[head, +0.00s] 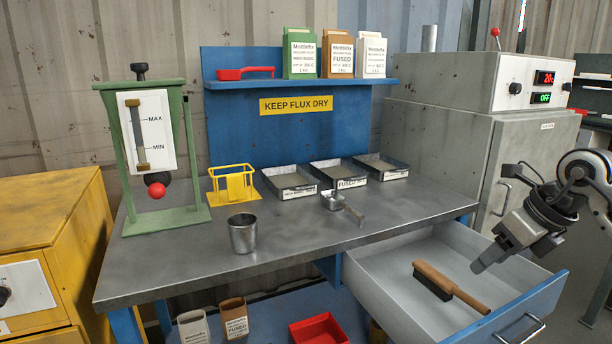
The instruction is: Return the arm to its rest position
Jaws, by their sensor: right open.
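My right gripper (496,253) comes in from the right and hangs above the right side of the open drawer (385,287). It points down and to the left, apart from the brush, and I see nothing held in it. The gap between its fingers is hard to make out. The brush (452,287) with a wooden handle and dark bristles lies in the drawer, below and left of the gripper. My left gripper is not in this view.
The drawer juts out from the metal workbench (330,240). On the bench stand a metal cup (243,234), a scoop (343,206), trays (290,181), a yellow holder (233,184) and a green gauge stand (151,150). A grey oven (480,130) stands behind the arm.

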